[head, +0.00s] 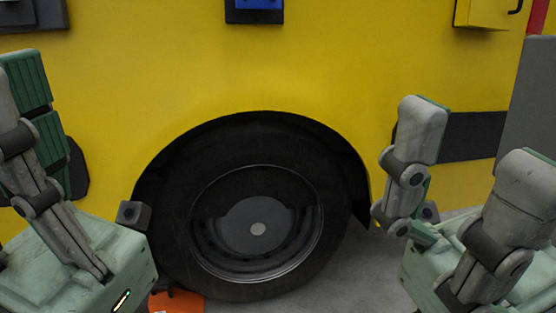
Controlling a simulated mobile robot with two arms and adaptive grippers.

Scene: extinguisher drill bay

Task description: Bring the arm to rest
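My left gripper (38,128) is at the left edge, partly cut off by the frame. Its grey fingers with green pads stand up and away from a green palm, open, and nothing shows between them. My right gripper (465,165) is at the lower right. Its fingers are spread with a clear gap between them, and it is open and empty. Both grippers are in front of a yellow vehicle side (330,60), with a dark wheel (257,229) between them.
An orange object (178,302) is on the floor by the wheel. A blue item in a dark holder (254,10) and a yellow box (488,12) are on the vehicle side at the top. A grey panel (530,100) stands at the right. Grey floor (350,275) shows right of the wheel.

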